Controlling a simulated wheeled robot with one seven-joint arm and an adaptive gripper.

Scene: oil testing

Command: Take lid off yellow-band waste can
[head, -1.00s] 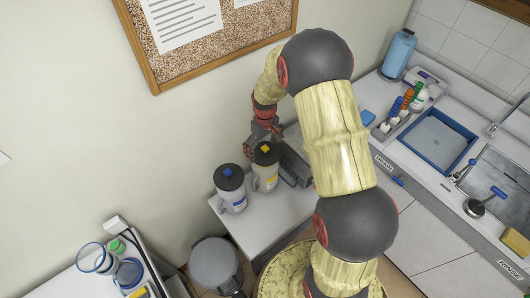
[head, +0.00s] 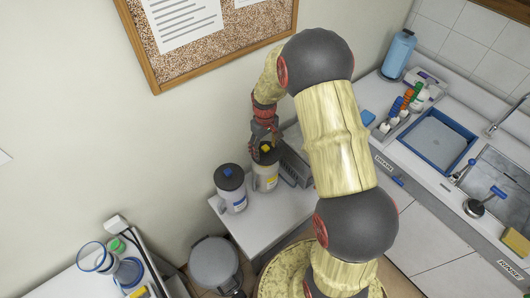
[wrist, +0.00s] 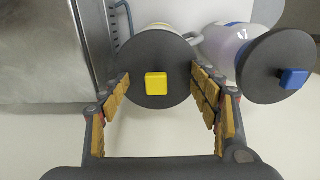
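The yellow-band can (head: 266,178) stands on the small white table, with a dark round lid that has a square yellow knob. In the wrist view the lid (wrist: 156,58) lies between the tips of my gripper (wrist: 160,92), with the yellow knob (wrist: 156,83) near the middle. My gripper (head: 264,140) is right above the can in the head view. Its fingers are spread wide and it holds nothing. I cannot tell whether the fingertips touch the lid's edge. The lid looks seated on the can.
A blue-band can (head: 230,190) with a blue-knobbed lid (wrist: 278,68) stands close beside it. A grey metal box (wrist: 55,50) is on the other side. The white table (head: 255,222) has free room in front. A pedal bin (head: 214,262) stands below it.

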